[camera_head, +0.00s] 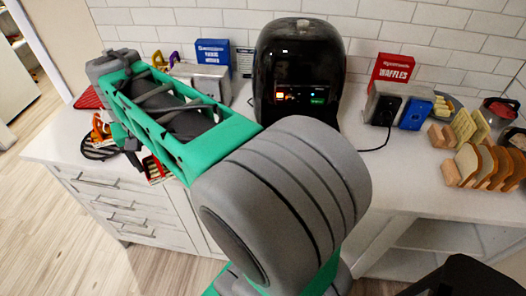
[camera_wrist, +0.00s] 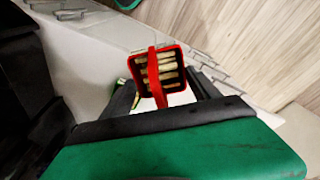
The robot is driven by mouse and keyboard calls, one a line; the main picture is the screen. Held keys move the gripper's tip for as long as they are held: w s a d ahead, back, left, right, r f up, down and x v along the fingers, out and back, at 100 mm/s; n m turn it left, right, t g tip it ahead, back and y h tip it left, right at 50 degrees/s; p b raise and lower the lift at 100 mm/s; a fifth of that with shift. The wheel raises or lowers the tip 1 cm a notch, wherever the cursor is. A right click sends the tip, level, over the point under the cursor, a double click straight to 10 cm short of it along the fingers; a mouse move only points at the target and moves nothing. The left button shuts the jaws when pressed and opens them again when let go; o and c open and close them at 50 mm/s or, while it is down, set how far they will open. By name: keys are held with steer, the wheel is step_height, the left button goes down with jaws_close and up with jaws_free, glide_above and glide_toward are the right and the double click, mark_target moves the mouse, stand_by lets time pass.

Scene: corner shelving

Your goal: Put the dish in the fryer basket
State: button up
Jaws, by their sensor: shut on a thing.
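The dish looks like a small red open container (camera_wrist: 181,66) holding several pale yellow sticks, with a red strip running across it. In the wrist view it sits between the fingertips of my gripper (camera_wrist: 163,92), which is shut on it. In the head view the red container (camera_head: 154,170) shows partly below my arm, near the counter's front edge at the left. My gripper (camera_head: 133,148) is mostly hidden behind my arm there. A glossy black fryer-like appliance (camera_head: 299,60) with lit red and green displays stands at the counter's back centre. I cannot make out the fryer basket for certain.
The white counter (camera_head: 225,125) carries a blue waffle box (camera_head: 213,50), a silver toaster (camera_head: 205,82), a red waffle box (camera_head: 392,70) and bread slices (camera_head: 470,160) in wooden racks. A dark coiled thing and orange item (camera_head: 100,130) lie at the left. White drawers (camera_head: 130,205) are below.

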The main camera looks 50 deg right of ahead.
steer(key=s+d+r+m+g+p, duration=0.1)
steer(key=s+d+r+m, duration=0.2)
steer(key=s+d+m, duration=0.65)
steer(key=s+d+r+m+g+p, duration=0.1)
steer(key=s+d+r+m, duration=0.3)
steer(key=s+d+m, duration=0.55)
steer(key=shift+m+h, duration=0.3)
steer(key=shift+h, duration=0.1)
steer(key=s+d+f, duration=0.2)
steer(key=d+f, duration=0.1)
steer(key=d, duration=0.1)
steer(key=s+d+f, duration=0.2)
steer(key=d+f, duration=0.1)
steer(key=d, duration=0.1)
steer(key=s+d+f+p, duration=0.1)
steer(key=s+d+f, duration=0.1)
steer(key=d+f, duration=0.1)
steer(key=shift+d+f, duration=0.2)
steer(key=shift+d, duration=0.55)
steer(key=f, duration=0.1)
steer(key=f+p, duration=0.1)
steer(key=f, duration=0.1)
steer(key=shift+s+d+f, duration=0.15)
steer(key=shift+d+f, duration=0.1)
steer(key=shift+d, duration=0.1)
steer(key=shift+f, duration=0.4)
steer(key=o, duration=1.7)
